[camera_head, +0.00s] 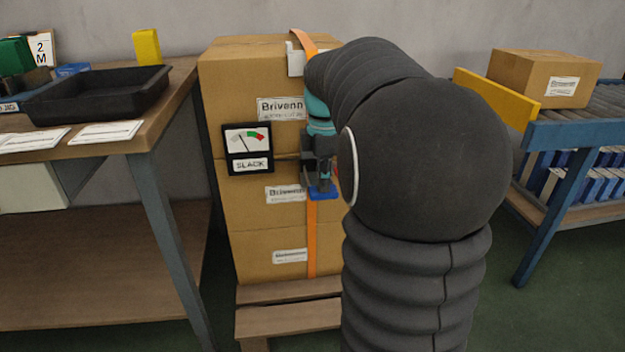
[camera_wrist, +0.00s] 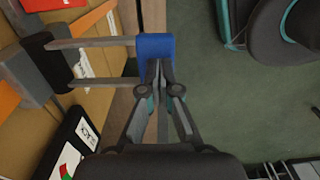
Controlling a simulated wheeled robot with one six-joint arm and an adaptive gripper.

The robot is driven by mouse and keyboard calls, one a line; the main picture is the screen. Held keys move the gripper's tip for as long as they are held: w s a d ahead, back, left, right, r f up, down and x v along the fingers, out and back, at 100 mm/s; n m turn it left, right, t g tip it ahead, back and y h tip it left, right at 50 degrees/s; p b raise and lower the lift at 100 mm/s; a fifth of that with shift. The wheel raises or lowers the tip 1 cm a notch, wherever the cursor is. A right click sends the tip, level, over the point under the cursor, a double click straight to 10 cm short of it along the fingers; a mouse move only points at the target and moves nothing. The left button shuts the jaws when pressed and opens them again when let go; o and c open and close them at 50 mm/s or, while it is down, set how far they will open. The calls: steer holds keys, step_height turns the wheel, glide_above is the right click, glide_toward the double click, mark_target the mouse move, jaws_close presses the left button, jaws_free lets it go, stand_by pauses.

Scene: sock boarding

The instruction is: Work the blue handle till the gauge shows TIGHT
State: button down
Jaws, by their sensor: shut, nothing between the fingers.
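The blue handle (camera_head: 323,193) sits low on the front of a ratchet on an orange strap (camera_head: 311,235). In the wrist view the blue handle (camera_wrist: 155,45) is a grip at the end of two grey metal bars. My gripper (camera_wrist: 158,70) is shut and empty, its fingertips together right at the blue handle; I cannot tell whether they touch it. In the head view my gripper (camera_head: 320,178) is just above the handle, partly hidden by my arm. The gauge (camera_head: 247,140) reads SLACK, its needle left of the green band; part of it (camera_wrist: 72,158) shows in the wrist view.
Stacked Brivenn cartons (camera_head: 245,210) stand on a wooden pallet (camera_head: 285,320). A workbench (camera_head: 165,100) with a black tray (camera_head: 95,95) is at the left. A blue-framed conveyor (camera_head: 570,132) with a carton (camera_head: 540,78) is at the right.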

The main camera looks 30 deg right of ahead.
mark_target(325, 199)
steer(key=shift+s+f+t, duration=0.2)
steer(key=shift+f+t, duration=0.1)
steer(key=shift+f, duration=0.4)
steer(key=shift+s+f+b, duration=0.2)
steer(key=shift+f+b, duration=0.2)
steer(key=shift+f, duration=0.95)
steer(key=shift+a+f, duration=0.1)
steer(key=shift+f, duration=0.1)
steer(key=shift+r, duration=0.1)
steer(key=s+r+p, duration=0.1)
steer(key=r+p, duration=0.1)
steer(key=r, duration=0.5)
steer(key=s+a+r+p, duration=0.1)
steer(key=s+r+p, duration=0.1)
steer(key=r, duration=0.5)
steer(key=shift+p, duration=0.5)
steer(key=shift+r, duration=0.1)
